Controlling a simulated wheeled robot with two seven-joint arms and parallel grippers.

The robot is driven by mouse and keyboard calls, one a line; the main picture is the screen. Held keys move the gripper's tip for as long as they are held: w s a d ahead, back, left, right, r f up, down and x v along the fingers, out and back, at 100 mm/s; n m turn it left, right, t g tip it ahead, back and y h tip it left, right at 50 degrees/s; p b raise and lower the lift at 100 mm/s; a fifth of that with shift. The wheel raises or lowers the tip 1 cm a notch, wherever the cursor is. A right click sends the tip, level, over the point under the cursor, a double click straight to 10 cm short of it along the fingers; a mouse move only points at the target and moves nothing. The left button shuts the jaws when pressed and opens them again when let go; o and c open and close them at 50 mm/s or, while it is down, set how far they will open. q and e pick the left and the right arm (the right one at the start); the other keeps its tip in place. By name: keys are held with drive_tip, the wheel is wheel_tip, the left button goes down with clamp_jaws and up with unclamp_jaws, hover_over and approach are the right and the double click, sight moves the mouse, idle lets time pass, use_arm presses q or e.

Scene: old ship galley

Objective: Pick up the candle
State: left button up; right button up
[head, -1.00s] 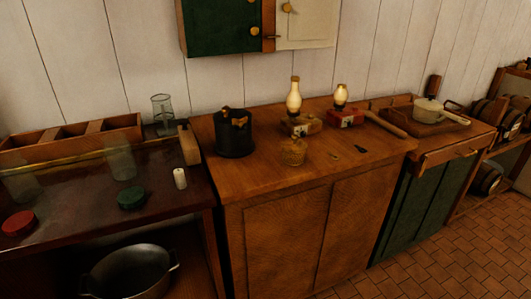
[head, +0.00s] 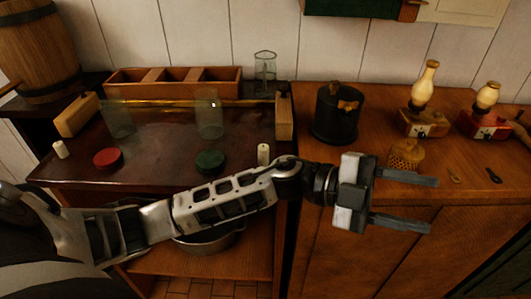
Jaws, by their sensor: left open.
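Two short white candles stand upright on the dark table (head: 150,178) in the head view. One candle (head: 60,149) is at the table's left end, and the other candle (head: 263,154) is near its right edge. My left gripper (head: 432,204) is open and empty, with its two fingers pointing right. It is in front of the wooden cabinet, to the right of both candles and apart from them. My left forearm passes just in front of and below the right candle. My right gripper is out of view.
On the dark table are a red lid (head: 108,158), a green lid (head: 210,161), glass cylinders (head: 209,120) and a wooden divided box (head: 172,82). A metal pan (head: 210,241) sits below.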

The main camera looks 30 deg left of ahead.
use_arm(q)
drive_tip(key=a+m+g+y, duration=0.2)
drive_tip(key=m+g+y, duration=0.2)
wheel_tip(320, 180, up, 5)
drive_tip(key=n+t+y, duration=0.2)
drive_tip(key=n+y, duration=0.2)
drive_tip(key=y, duration=1.2)
hover_over(263, 146)
drive_tip(key=f, duration=0.6)
drive_tip(key=f+p, duration=0.1)
drive_tip(key=f, duration=0.3)
drive_tip(key=shift+s+a+f, duration=0.1)
drive_tip(key=shift+s+a, duration=0.1)
drive_tip(key=shift+a, duration=0.15)
drive_tip(key=shift+w+d+f+p, duration=0.1)
drive_tip(key=shift+d+f+p, duration=0.1)
drive_tip(key=shift+f, duration=0.75)
drive_tip(key=shift+w+d+f+p, duration=0.1)
drive_tip(key=shift+f+p, duration=0.1)
drive_tip(key=shift+f, duration=0.75)
drive_tip(key=shift+d+f+p, duration=0.1)
drive_tip(key=shift+f+p, duration=0.1)
drive_tip(key=shift+f, duration=0.75)
drive_tip(key=c, duration=1.1)
